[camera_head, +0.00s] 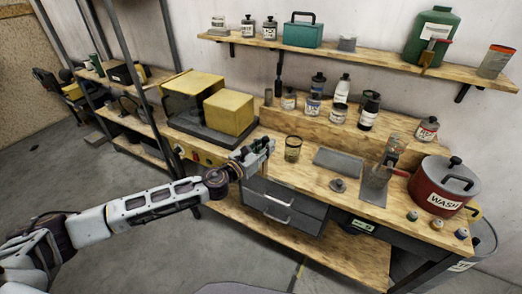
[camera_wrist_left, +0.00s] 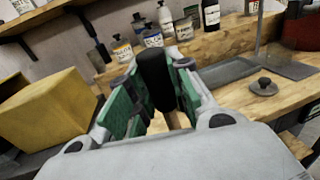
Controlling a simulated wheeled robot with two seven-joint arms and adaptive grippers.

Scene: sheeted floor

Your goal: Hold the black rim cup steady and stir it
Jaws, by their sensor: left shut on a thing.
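The black rim cup (camera_head: 293,148) stands upright on the wooden bench, with a dark rim and a brownish see-through body. My left gripper (camera_head: 268,146) is just left of the cup at the bench's front edge. In the left wrist view my left gripper (camera_wrist_left: 152,95) is shut on a dark, rounded, upright thing (camera_wrist_left: 155,68) between its green pads. The cup is not clearly seen in the wrist view. My right gripper is not in view.
A yellow box machine (camera_head: 230,110) stands left of the cup. Several bottles and jars line the raised shelf behind. A grey tray (camera_head: 338,162), a small metal lid (camera_head: 338,185) and a red WASH pot (camera_head: 440,187) are to the right. Bare wood lies in front of the cup.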

